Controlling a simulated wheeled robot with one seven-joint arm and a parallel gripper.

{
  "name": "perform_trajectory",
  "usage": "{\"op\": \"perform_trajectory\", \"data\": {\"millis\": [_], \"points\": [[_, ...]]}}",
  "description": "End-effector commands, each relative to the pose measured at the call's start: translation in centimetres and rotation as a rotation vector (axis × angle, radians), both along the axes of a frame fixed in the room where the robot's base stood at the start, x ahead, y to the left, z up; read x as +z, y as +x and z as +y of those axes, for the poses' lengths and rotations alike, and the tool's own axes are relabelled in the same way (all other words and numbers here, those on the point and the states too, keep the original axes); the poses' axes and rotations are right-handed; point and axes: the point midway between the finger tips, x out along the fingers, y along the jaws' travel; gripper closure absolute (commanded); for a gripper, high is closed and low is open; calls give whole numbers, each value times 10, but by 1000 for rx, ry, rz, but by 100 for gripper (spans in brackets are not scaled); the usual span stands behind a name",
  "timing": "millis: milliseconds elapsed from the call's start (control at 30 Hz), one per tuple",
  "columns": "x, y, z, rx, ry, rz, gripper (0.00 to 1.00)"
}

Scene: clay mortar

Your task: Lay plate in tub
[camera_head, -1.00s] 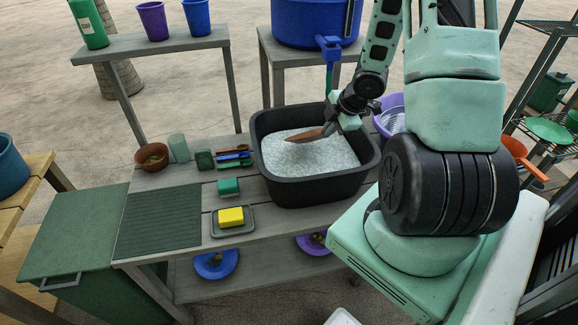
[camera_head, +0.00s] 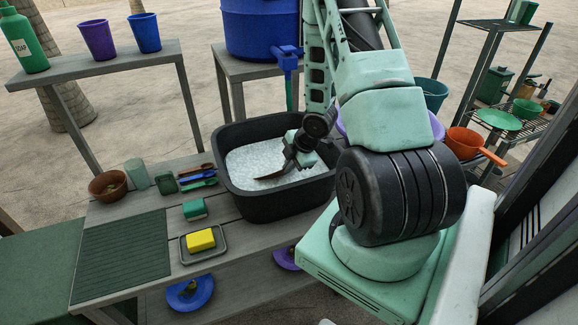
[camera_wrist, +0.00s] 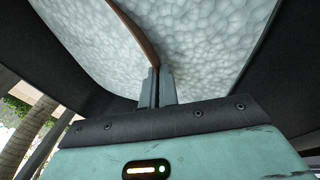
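The black tub (camera_head: 262,207) stands on the grey bench, filled with white foamy suds (camera_head: 252,158). My gripper (camera_head: 289,163) reaches down inside the tub from its right side. A brown plate (camera_head: 270,176) hangs from it, tilted and nearly edge-on, low at the suds. In the wrist view the gripper's fingers (camera_wrist: 157,80) are closed together on the rim of the plate (camera_wrist: 136,30), which shows as a thin curved brown edge against the foam. I cannot tell whether the plate's lower edge touches the tub floor.
Left of the tub are a yellow sponge (camera_head: 200,240) on a small tray, a green block (camera_head: 194,209), several brushes and a brown bowl (camera_head: 108,186). A blue barrel (camera_head: 258,30) with a tap stands behind. A rack with an orange pan (camera_head: 463,143) is at right.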

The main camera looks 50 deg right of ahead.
Motion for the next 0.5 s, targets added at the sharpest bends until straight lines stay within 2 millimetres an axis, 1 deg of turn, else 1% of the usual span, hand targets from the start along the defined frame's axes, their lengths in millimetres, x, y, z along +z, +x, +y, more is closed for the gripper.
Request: {"op": "perform_trajectory", "data": {"millis": [167, 267, 500], "points": [[-1, 0, 0, 0, 0, 0, 100], [-1, 0, 0, -1, 0, 0, 76], [-1, 0, 0, -1, 0, 0, 76]]}}
